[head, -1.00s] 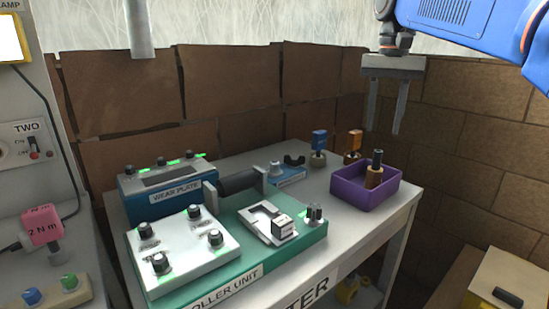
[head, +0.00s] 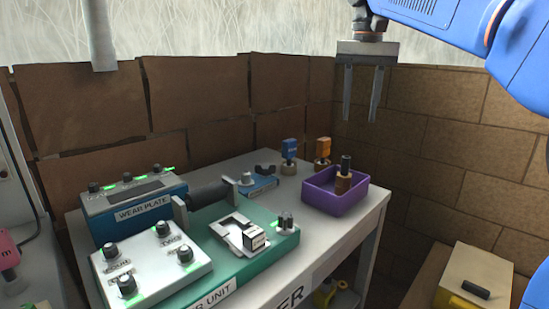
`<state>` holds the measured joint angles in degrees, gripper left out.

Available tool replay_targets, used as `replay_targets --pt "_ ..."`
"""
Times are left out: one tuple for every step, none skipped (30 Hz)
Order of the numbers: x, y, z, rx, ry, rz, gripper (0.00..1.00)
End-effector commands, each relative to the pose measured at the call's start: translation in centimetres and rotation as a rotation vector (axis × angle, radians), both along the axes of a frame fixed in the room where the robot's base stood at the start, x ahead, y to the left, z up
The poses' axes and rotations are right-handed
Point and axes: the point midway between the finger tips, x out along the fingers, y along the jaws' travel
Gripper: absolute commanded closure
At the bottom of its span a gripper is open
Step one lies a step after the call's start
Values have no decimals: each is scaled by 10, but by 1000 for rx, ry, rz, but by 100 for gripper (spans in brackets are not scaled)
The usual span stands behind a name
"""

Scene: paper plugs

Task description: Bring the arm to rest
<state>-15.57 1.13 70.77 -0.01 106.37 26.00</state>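My gripper (head: 361,102) hangs at the upper right in the head view, fingers pointing down. Its two fingers are apart with nothing between them. It is above and behind the purple tray (head: 320,203) in the picture, clear of the bench. My blue arm reaches in from the upper right.
The white bench (head: 372,208) carries a roller unit (head: 288,240), a wear plate box (head: 112,217), a white knobbed panel (head: 142,275), and blue-topped (head: 289,148) and orange-topped (head: 324,147) tools. The tray holds a brown, black-topped piece (head: 344,180). A yellow box (head: 478,270) sits lower right. Brick walls stand behind.

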Motion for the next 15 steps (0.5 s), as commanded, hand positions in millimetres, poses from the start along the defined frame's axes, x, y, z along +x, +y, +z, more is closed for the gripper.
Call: replay_targets --pt "-11 -8 -5 3 -13 3 62" --pt "-16 -13 -10 5 -21 7 62" --pt "-23 -19 -16 7 -33 12 62" --pt "-29 -24 -22 8 -41 16 62" --pt "-34 -28 -27 9 -51 21 62" --pt "-42 -34 -35 11 -62 27 62" --pt "-48 -38 -41 12 -71 31 62" --pt "-53 -43 -46 13 -80 36 62" --pt "-61 -48 -55 14 -91 41 62" --pt "-67 -52 -61 14 -101 46 62" --pt "-74 -56 -68 14 -110 51 62" --pt "-82 -61 -77 15 -121 54 62" --pt "-88 -65 -84 15 -132 59 62" --pt "-94 -69 -92 14 -141 63 62" --pt "-103 -73 -102 14 -152 70 62"
